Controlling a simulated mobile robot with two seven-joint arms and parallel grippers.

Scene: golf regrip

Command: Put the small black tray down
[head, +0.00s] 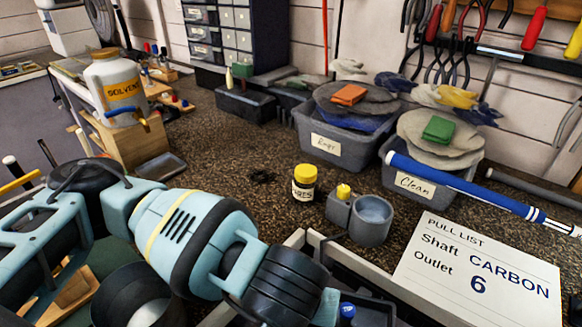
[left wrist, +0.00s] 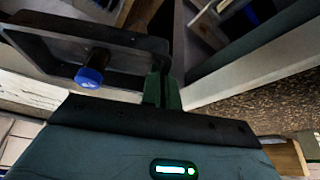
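The small black tray (head: 378,314) is at the bottom edge of the head view, partly cut off. A blue-capped item (head: 347,310) sits in it. In the left wrist view the tray (left wrist: 125,41) extends left from my fingers, with the blue-capped item (left wrist: 90,77) inside. My left gripper (head: 328,308) is at the tray's left side in the head view. In the left wrist view its dark green fingers (left wrist: 161,88) are closed on the tray's wall. The tray's underside and what lies below it are hidden. My right gripper is not in view.
A pale-edged drawer or frame (head: 345,255) lies beside the tray. Behind it are a yellow-lidded jar (head: 304,184), a grey cup holder (head: 371,220) and a pull-list card (head: 480,270). Grey bins and a blue-gripped shaft (head: 470,188) are farther back.

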